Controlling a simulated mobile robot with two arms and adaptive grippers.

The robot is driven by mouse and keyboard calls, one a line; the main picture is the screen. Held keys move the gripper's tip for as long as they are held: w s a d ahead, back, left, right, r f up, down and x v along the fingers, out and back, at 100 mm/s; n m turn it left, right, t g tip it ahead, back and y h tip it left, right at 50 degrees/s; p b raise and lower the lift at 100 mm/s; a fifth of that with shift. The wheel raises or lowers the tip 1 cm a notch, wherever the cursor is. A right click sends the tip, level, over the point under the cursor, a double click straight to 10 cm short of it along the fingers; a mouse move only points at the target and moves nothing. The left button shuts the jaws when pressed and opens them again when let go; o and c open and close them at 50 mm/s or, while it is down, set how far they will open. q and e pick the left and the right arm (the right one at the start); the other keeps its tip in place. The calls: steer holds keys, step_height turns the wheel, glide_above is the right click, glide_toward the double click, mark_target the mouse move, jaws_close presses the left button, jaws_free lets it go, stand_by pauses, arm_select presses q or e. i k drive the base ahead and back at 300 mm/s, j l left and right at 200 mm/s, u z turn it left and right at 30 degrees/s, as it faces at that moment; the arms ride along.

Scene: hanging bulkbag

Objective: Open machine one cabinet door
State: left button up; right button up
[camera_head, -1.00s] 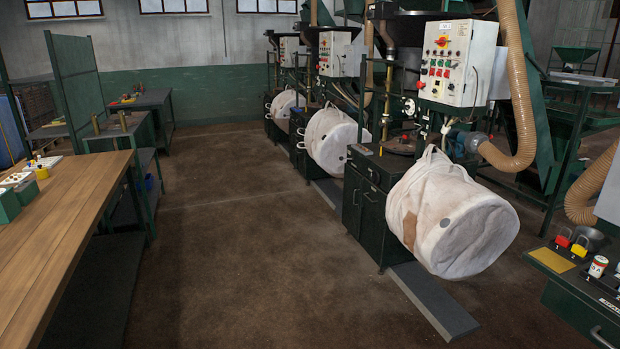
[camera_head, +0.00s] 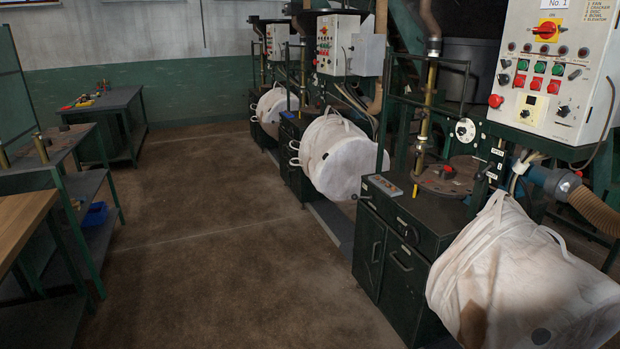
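The nearest machine has a white control panel (camera_head: 555,75) marked "No. 1" at the top right. Below it stands a dark green cabinet (camera_head: 395,245) with a drawer and doors. The cabinet's left door (camera_head: 369,250) looks shut and carries a vertical handle. A further front with a slanted handle (camera_head: 402,262) is beside it, partly hidden lower down by a white bulk bag (camera_head: 530,275). Neither of my grippers is in view.
Two more machines with white bags (camera_head: 340,155) stand further back along the right. A wooden table (camera_head: 20,225) and green metal benches (camera_head: 75,185) line the left. The brown floor (camera_head: 215,250) between them is clear.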

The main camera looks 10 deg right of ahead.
mark_target(371, 231)
steer(key=i+j+z, duration=0.1)
steer(key=i+z, duration=0.2)
steer(key=i, duration=0.2)
steer(key=i+j+z, duration=0.25)
steer(key=i, duration=0.2)
steer(key=i+j+z, duration=0.3)
steer(key=i, duration=0.2)
steer(key=l, duration=0.1)
